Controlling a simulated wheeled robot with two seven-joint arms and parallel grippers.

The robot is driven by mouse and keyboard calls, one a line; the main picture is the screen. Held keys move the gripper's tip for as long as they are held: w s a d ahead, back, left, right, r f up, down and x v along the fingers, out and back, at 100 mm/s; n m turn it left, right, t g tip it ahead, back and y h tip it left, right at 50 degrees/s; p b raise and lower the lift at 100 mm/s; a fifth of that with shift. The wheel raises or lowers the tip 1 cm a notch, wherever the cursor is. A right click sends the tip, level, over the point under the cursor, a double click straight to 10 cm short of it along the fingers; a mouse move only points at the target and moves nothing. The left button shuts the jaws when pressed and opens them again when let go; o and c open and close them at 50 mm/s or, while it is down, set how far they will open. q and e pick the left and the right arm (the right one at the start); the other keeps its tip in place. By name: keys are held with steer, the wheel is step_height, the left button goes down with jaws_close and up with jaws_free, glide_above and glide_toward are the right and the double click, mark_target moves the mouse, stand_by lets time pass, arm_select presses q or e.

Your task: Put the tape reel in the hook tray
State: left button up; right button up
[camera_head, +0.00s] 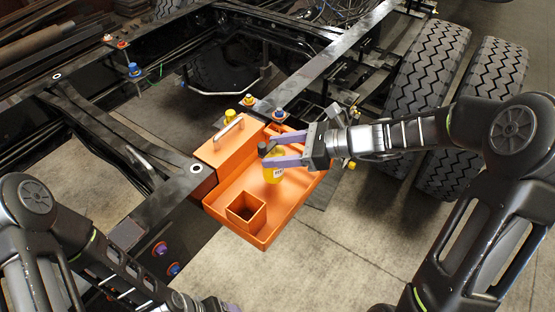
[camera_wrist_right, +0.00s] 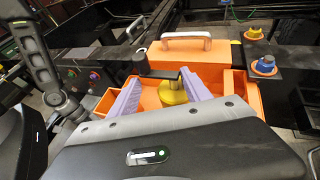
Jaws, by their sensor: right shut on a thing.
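The orange tray (camera_head: 286,217), the only tray in view, sits against the dark chassis rail; I take it as the hook tray. A yellow thing with a pale label and a dark crank-like top (camera_head: 273,174), which I take as the tape reel, stands upright within the tray's outline. It also shows in the wrist view (camera_wrist_right: 173,93). My right gripper (camera_head: 267,153) is shut on its upper part with lavender fingers. Whether the reel touches the tray floor is unclear. My left gripper (camera_head: 228,307) is mostly cut off at the bottom edge.
The tray has a square orange box (camera_head: 246,211) at its front and a raised block with a metal handle (camera_head: 228,132) at its left. Blue and yellow bolts (camera_head: 279,114) stand on the rail behind. Large tyres (camera_head: 428,75) stand at the right.

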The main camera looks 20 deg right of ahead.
steer(key=shift+f, duration=1.85)
steer(key=shift+f, duration=0.15)
steer(key=o, duration=1.5)
steer(key=shift+r, duration=0.25)
steer(key=b+v, duration=0.1)
steer(key=v, duration=1.1)
